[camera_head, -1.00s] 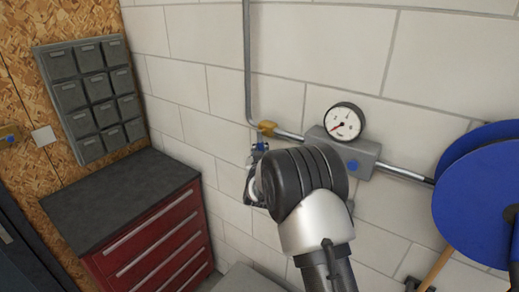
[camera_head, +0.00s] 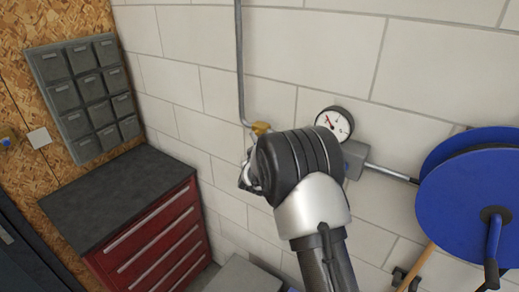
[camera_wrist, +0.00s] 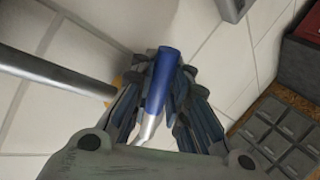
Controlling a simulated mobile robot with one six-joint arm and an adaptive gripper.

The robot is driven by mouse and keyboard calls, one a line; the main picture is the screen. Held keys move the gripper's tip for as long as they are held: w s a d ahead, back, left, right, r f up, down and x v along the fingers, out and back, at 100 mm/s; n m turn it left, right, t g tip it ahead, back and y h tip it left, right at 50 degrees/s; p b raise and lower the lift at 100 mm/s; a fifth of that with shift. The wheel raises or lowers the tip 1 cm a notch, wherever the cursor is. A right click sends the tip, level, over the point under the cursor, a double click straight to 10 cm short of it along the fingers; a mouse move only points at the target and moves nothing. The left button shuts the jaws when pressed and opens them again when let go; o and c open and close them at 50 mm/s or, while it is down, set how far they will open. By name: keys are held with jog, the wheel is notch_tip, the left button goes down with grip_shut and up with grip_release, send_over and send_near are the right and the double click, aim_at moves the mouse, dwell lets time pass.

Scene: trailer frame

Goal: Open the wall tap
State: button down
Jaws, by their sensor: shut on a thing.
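The wall tap's brass body (camera_head: 261,128) sits on the pipe at the bend, on the white block wall. Its blue lever (camera_wrist: 161,80) shows in the wrist view, with a bare metal stem below it. My gripper (camera_wrist: 158,100) is shut on the lever, one finger on each side. In the head view my gripper (camera_head: 247,178) is partly hidden behind my wrist, and the lever is hidden there. The pressure gauge (camera_head: 335,122) stands right of the tap, with its red needle pointing to the upper left.
A blue hose reel (camera_head: 465,205) hangs on the right. A red drawer cabinet (camera_head: 155,235) stands at the lower left, below grey wall bins (camera_head: 85,95). A grey pipe (camera_head: 240,60) runs up from the tap. Open wall lies above.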

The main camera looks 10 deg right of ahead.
jog(key=shift+f, duration=0.1)
jog(key=c, duration=1.5)
grip_release()
jog(key=shift+c, duration=0.2)
jog(key=shift+s, duration=0.1)
jog(key=v, duration=1.2)
jog(key=shift+a, duration=0.1)
jog(key=shift+c, duration=0.5)
